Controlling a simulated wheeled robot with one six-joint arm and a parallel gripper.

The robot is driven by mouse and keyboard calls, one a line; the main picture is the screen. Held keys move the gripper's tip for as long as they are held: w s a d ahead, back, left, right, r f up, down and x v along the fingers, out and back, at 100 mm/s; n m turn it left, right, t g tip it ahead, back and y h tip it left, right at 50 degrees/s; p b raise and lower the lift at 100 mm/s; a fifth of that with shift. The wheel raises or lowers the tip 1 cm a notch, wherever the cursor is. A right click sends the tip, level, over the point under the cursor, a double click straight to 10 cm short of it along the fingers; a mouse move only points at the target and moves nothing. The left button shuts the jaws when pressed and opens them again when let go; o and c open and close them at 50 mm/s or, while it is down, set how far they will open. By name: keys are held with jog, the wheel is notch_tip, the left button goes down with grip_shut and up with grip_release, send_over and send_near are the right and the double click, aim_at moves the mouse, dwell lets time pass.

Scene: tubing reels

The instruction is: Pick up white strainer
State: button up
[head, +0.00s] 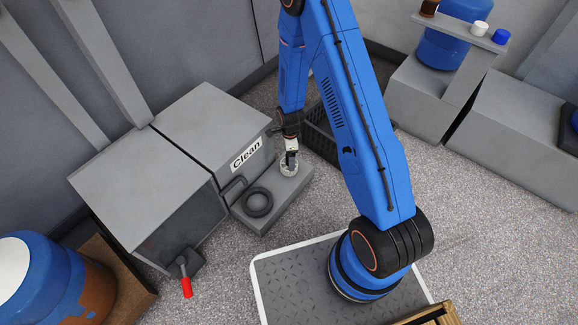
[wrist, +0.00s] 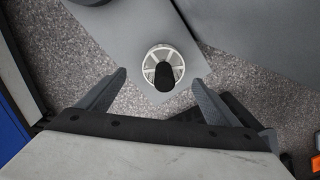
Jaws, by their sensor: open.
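The white strainer (head: 288,168) is a small round piece on the low grey step (head: 274,212) in front of the box marked "Clean". In the wrist view the white strainer (wrist: 152,57) shows as a pale ring with spokes and a dark rounded piece over its middle. My gripper (head: 290,158) points down over the strainer in the head view. In the wrist view my gripper (wrist: 158,85) has its fingers spread apart, with the strainer ahead of and between them. The fingers look clear of it; the remaining height gap is hard to judge.
A black ring (head: 257,202) lies on the same step, left of the strainer. The box marked "Clean" (head: 215,130) stands close behind. A dark crate (head: 322,135) is to the right. A red-handled tool (head: 185,280) is at the left box. Speckled floor is free at right.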

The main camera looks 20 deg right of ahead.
jog(key=shift+w+a+f, duration=0.1)
jog(key=shift+w+f, duration=0.1)
jog(key=shift+f, duration=1.35)
jog(key=shift+w+f, duration=0.15)
jog(key=shift+f, duration=1.35)
jog(key=c, duration=1.2)
